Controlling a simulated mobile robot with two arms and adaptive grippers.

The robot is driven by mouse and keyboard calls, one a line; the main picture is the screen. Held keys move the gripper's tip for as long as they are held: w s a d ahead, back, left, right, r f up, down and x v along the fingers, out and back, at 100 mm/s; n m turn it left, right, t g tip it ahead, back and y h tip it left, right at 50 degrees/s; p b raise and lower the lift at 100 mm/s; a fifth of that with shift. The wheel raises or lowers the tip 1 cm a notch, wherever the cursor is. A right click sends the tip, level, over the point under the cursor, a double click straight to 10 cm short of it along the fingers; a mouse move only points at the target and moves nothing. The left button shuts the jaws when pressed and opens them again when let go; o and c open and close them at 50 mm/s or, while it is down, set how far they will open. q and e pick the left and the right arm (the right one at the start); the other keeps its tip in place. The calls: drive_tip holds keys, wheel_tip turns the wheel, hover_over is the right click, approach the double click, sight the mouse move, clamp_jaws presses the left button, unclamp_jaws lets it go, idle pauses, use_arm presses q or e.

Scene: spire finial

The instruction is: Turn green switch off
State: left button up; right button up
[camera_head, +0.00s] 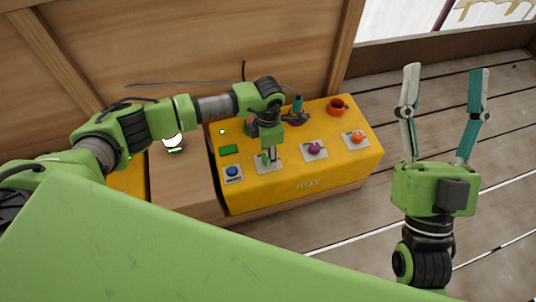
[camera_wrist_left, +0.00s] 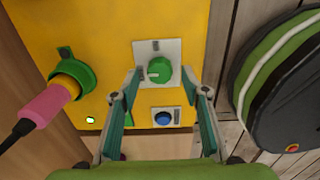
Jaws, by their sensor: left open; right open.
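The green switch (camera_head: 264,159) is a round knob on a pale plate on the front of the yellow panel (camera_head: 300,185). It also shows in the left wrist view (camera_wrist_left: 159,70). My left gripper (camera_head: 268,156) points down at it; in the left wrist view (camera_wrist_left: 161,72) its open fingertips lie on either side of the knob. I cannot tell whether they touch it. A green light (camera_wrist_left: 90,120) glows on the panel. My right gripper (camera_head: 445,70) is open and empty, raised to the right of the panel.
A blue button (camera_head: 232,171) is left of the green switch; a purple knob (camera_head: 315,149) and orange-red knob (camera_head: 357,137) are to the right. A pink plug (camera_wrist_left: 45,105) with a black cable sits in a green socket (camera_wrist_left: 75,72). A red ring-shaped part (camera_head: 337,106) is behind.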

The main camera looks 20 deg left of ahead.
use_arm(q)
wheel_tip(320, 180, up, 10)
drive_tip(key=shift+r, duration=0.15)
idle(0.6)
